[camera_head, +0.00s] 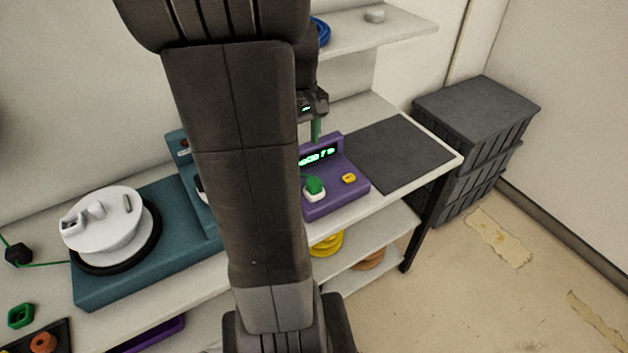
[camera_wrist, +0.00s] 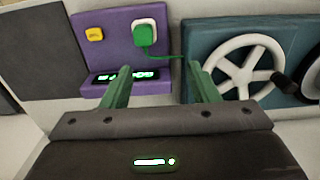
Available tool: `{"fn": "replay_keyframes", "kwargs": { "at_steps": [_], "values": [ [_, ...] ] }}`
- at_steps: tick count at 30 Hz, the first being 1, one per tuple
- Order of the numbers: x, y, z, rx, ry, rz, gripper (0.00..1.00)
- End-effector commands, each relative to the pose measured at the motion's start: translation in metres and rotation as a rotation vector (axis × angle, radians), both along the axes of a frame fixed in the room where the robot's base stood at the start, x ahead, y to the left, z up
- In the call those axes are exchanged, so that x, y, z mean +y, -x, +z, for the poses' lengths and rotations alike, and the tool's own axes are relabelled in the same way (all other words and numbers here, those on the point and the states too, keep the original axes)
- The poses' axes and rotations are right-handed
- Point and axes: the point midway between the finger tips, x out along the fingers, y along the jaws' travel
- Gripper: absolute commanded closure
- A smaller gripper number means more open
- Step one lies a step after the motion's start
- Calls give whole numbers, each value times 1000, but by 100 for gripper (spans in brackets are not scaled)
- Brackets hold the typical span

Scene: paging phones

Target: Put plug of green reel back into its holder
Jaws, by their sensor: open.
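A green plug (camera_head: 314,185) sits at a white socket on the purple box (camera_head: 335,197). The wrist view also shows the green plug (camera_wrist: 145,35), with a green cord running right toward the teal machine (camera_wrist: 195,45). My gripper (camera_wrist: 162,72) is open and empty, its two green fingers apart near the purple box's display. In the head view my gripper (camera_head: 316,130) is partly hidden behind my arm, above the box's back. A green square piece with a dark opening (camera_head: 20,315) lies at far left; I cannot tell if it is the holder. No green reel is clearly visible.
A white reel-like wheel (camera_head: 105,225) stands on the teal machine (camera_head: 150,270). A dark block (camera_head: 18,253) with a green cord is at left. A dark mat (camera_head: 400,152) lies bare right of the purple box. Grey crates (camera_head: 475,110) stand beyond the table end.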

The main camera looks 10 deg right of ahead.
Motion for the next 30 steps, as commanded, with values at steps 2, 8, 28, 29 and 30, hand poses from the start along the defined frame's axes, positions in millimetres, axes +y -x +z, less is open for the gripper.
{"fn": "replay_keyframes", "kwargs": {
  "at_steps": [2,8,28,29,30],
  "values": [
    [-17,-4,-4,1,-1,-6,45],
    [-32,-8,-36,2,0,0,45],
    [-31,-9,-142,0,0,0,45],
    [-31,-9,-143,0,0,0,45],
    [-31,-9,-144,0,0,0,45]
  ]
}}
